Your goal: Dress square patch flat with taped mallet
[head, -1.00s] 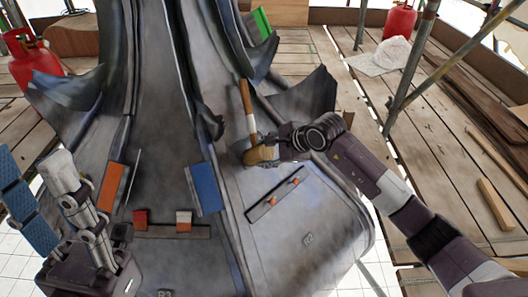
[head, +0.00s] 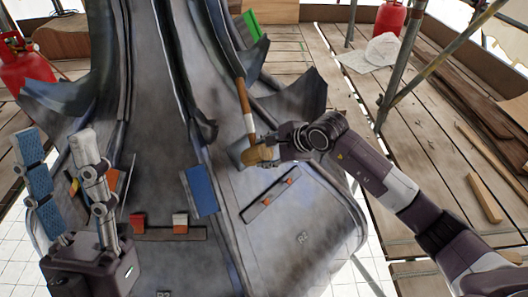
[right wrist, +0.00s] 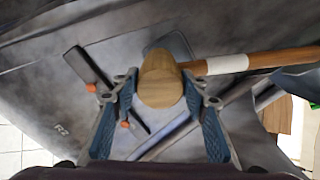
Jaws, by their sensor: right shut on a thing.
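The mallet has a brown handle (head: 245,102) with a white tape band and a rounded wooden head (head: 262,155). My right gripper (head: 277,152) is shut on the mallet at its head. In the right wrist view the head (right wrist: 161,80) sits between the blue-padded fingers, with the handle running right. The dark grey square patch (right wrist: 172,44) lies on the metal sheet, partly hidden behind the mallet. An edge of the patch (head: 237,149) shows left of the mallet head. I cannot tell whether the head touches it. My left gripper (head: 62,150) is open and empty at the lower left.
Curled sheet flaps (head: 292,97) rise behind. Scaffold poles (head: 398,75) stand at right.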

